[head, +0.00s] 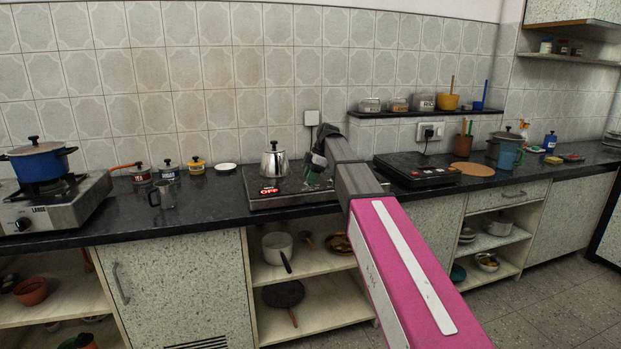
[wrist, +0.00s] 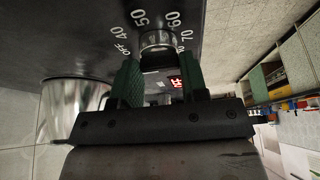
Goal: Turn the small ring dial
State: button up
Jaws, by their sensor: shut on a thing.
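The small ring dial (wrist: 157,41) is a silvery metal ring on the black hotplate, with OFF, 40, 50, 60 and 70 printed around it in the wrist view. My gripper (wrist: 159,68) is shut on it, with a green finger on each side. In the head view my gripper (head: 316,168) reaches the right part of the hotplate (head: 288,199) and hides the dial. A red lit display (wrist: 176,83) shows between the fingers; in the head view the display (head: 269,190) reads OFF.
A steel kettle (head: 274,161) stands on the hotplate, left of my gripper; it also shows in the wrist view (wrist: 72,104). A black cooktop (head: 416,172) lies to the right. A shelf with jars is above right.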

jog(key=shift+n, duration=0.5)
jog(key=o, duration=0.9)
jog(key=v, duration=1)
jog(key=shift+w+d+r, duration=0.1)
jog(key=shift+w+r, duration=0.1)
jog(key=shift+r, duration=0.2)
